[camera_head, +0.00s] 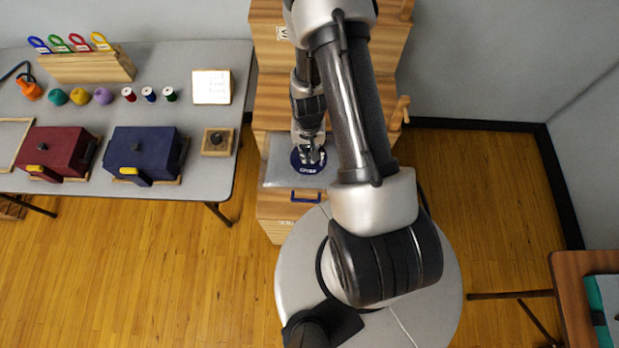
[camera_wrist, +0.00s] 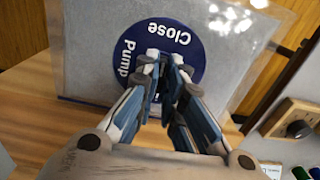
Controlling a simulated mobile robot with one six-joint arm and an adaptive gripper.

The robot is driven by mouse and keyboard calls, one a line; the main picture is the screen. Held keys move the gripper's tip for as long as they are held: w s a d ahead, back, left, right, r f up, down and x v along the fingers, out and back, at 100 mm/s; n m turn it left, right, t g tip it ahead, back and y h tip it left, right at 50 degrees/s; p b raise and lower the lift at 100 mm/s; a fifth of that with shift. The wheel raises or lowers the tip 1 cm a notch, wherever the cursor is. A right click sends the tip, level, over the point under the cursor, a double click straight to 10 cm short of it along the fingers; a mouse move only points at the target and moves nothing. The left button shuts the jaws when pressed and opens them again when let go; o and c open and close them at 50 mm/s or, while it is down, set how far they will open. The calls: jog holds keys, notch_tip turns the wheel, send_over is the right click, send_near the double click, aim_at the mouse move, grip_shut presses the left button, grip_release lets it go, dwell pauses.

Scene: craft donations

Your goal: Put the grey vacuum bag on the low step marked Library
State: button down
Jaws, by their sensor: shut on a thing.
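In the wrist view the bag (camera_wrist: 88,60) shows the words Close and Pump on the disc. My gripper (camera_head: 309,156) is shut on the bag at the disc; the fingers (camera_wrist: 163,62) cover part of it. The bag lies flat over the low front step (camera_head: 275,208) of a wooden stepped stand. I cannot tell whether it touches the step. A small label on the step's front is unreadable.
Higher wooden steps (camera_head: 271,95) rise behind the bag, with a peg (camera_head: 402,108) on the right side. A grey table (camera_head: 215,55) at left holds maroon and navy boxes, yarn and spools. A brown table (camera_head: 572,275) stands at lower right. Floor between is clear.

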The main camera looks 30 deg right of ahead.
notch_tip(320, 180, down, 19)
jog(key=b, duration=0.4)
jog(key=shift+b, duration=0.4)
jog(key=shift+f, duration=0.2)
jog(key=c, duration=1.7)
grip_release()
jog(key=shift+r, duration=0.1)
